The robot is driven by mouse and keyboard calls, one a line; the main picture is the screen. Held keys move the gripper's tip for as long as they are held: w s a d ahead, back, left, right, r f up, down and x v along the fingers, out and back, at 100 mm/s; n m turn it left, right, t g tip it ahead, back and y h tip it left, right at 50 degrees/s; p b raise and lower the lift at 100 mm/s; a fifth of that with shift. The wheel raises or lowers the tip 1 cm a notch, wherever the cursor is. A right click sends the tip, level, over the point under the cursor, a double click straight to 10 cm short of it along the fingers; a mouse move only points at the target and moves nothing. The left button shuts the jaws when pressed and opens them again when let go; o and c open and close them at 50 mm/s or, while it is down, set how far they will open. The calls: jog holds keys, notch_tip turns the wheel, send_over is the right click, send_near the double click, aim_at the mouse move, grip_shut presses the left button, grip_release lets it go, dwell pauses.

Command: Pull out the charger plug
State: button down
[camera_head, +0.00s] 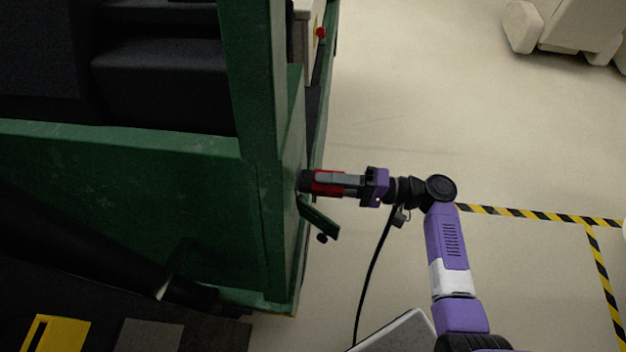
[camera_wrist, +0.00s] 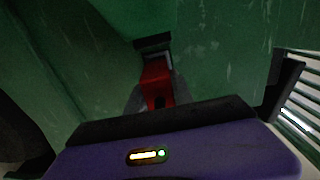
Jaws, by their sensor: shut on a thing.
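The charger plug is red with a dark front end; it shows in the head view (camera_head: 328,190) and in the wrist view (camera_wrist: 155,72). Its dark end meets the side of the green cart (camera_head: 180,230); how deep it sits there is hidden. My gripper (camera_head: 326,182) reaches in from the right, with its grey fingers shut on the red body. In the wrist view my gripper (camera_wrist: 158,90) has a finger on each side of the plug. A dark green flap (camera_head: 320,219) hangs open and tilted just below the plug.
A black cable (camera_head: 371,270) hangs from near my wrist toward the floor. A light-coloured machine (camera_head: 570,28) stands at the far upper right. Yellow-black tape (camera_head: 540,215) marks the floor. The pale floor to the right of the cart is mostly clear.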

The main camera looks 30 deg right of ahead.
jog(key=shift+v, duration=1.5)
jog(key=shift+r, duration=0.1)
